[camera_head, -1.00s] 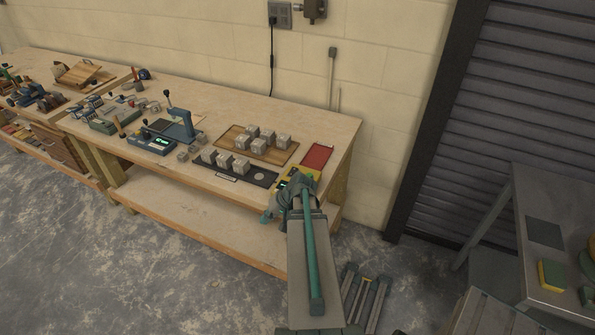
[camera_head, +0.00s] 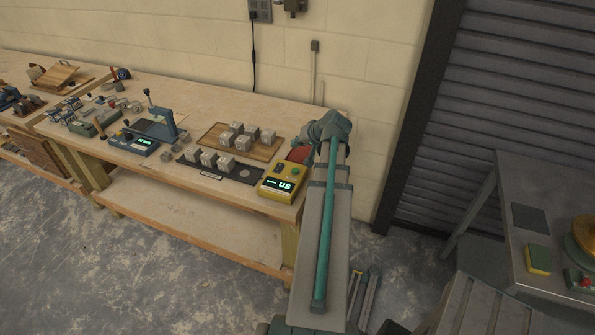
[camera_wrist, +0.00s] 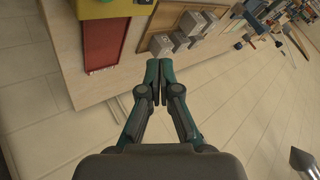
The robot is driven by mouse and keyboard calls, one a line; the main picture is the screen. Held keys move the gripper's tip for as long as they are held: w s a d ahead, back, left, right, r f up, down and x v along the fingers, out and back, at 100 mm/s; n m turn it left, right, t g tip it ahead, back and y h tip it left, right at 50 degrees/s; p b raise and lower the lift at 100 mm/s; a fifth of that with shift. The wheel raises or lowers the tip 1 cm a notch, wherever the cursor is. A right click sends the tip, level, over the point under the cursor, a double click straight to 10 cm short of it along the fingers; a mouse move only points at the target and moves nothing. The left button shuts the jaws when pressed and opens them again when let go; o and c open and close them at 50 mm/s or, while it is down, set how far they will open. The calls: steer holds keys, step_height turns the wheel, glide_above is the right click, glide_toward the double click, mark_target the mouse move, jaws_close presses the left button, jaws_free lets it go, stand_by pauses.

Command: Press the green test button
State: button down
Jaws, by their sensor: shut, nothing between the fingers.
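The yellow tester (camera_head: 282,187) stands at the right front of the workbench, its display lit with green characters. A small green button (camera_head: 295,171) shows on its top, to the right of a darker button. Part of the yellow tester also shows at the top edge of the wrist view (camera_wrist: 100,9). My gripper (camera_wrist: 157,83) is shut and empty in the wrist view, below the tester and beside the red mat (camera_wrist: 103,42), apart from the tester.
Grey cubes (camera_head: 221,160) stand on a black tray and on a wooden board (camera_head: 263,152) left of the tester. A blue press (camera_head: 165,125) stands further left. The cream wall (camera_head: 200,35) rises behind the workbench (camera_head: 190,92). A metal table (camera_head: 510,250) is at the right.

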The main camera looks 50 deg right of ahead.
mark_target(297, 170)
steer(key=shift+f, duration=0.1)
steer(key=shift+f+b, duration=2.6)
steer(key=shift+f, duration=1.75)
steer(key=shift+f+b, duration=0.4)
steer(key=shift+b, duration=0.05)
steer(key=shift+f+b, duration=0.4)
steer(key=shift+f, duration=0.05)
steer(key=shift+r, duration=0.1)
steer(key=shift+r+p, duration=0.4)
steer(key=shift+r, duration=0.4)
